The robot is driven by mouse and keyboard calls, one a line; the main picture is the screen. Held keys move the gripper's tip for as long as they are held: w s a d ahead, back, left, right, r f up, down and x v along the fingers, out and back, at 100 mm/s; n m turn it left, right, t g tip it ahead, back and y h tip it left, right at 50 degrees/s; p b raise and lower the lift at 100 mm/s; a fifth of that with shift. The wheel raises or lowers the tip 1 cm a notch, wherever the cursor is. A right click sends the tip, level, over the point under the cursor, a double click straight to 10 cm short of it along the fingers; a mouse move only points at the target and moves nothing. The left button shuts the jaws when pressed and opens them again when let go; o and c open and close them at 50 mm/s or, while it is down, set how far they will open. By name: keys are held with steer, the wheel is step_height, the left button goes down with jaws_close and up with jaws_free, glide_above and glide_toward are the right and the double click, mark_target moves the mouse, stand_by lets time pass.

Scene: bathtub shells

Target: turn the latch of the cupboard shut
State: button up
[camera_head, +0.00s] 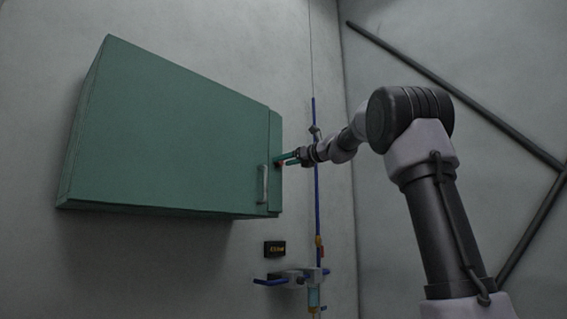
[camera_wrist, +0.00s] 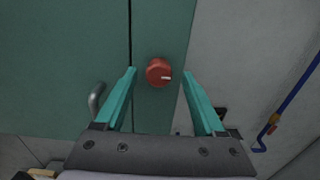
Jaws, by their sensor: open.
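The green cupboard (camera_head: 160,130) hangs on the wall with its door flush in its front. Its latch is a round red knob with a white mark, on the narrow strip right of the door seam; the latch (camera_wrist: 159,72) shows clearly in the wrist view. The white mark points right. In the head view the latch is mostly hidden by my gripper (camera_head: 287,158). In the wrist view my gripper (camera_wrist: 158,85) is open, with its teal fingers on either side of the latch and no visible contact.
A metal door handle (camera_head: 262,184) stands left of the seam, near my left finger. A blue vertical rod (camera_head: 316,200) runs close to my wrist. Below are a small black box (camera_head: 275,248) and a bracket with a blue lever (camera_head: 270,282). A dark pipe (camera_head: 440,90) crosses the right wall.

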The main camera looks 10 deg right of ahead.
steer(key=shift+w+a, duration=0.4)
jaws_close()
